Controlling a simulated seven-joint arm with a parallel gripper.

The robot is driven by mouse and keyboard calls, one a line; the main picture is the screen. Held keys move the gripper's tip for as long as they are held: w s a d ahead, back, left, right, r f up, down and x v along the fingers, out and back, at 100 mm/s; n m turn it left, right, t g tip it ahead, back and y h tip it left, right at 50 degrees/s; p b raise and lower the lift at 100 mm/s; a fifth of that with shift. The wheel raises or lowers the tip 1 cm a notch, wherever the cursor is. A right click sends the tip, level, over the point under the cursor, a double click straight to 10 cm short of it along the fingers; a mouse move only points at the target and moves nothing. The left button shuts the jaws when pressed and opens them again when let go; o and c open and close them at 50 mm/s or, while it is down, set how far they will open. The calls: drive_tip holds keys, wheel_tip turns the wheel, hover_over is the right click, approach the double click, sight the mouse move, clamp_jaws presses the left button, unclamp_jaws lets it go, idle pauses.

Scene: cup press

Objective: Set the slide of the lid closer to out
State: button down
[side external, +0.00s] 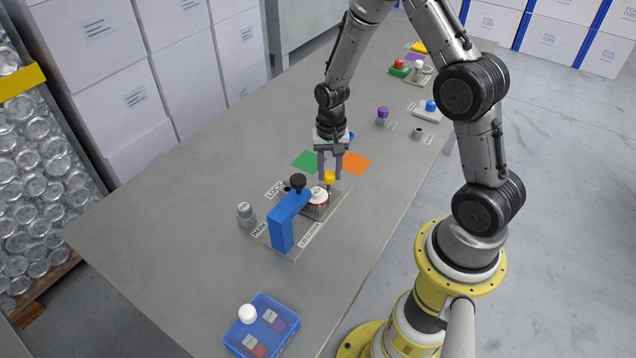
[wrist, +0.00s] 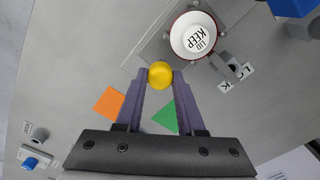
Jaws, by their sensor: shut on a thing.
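A yellow ball knob (wrist: 160,74) stands at the slide's end and also shows in the side view (side external: 329,177). My gripper (wrist: 160,77) points down, its two purple fingertips on either side of the yellow knob and shut on it. The slide's rail is partly hidden.
Green (side external: 308,161) and orange (side external: 355,164) squares lie flat on the table behind the closer. A grey knob (side external: 245,214) stands left of it. Small devices line the right edge.

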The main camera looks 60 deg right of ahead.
drive_tip(key=d, duration=0.4)
drive_tip(key=shift+d+r, duration=0.1)
drive_tip(key=shift+d, duration=0.2)
drive_tip(key=c, duration=0.5)
unclamp_jaws()
wheel_tip(320, 180, up, 14)
drive_tip(key=shift+f, duration=0.1)
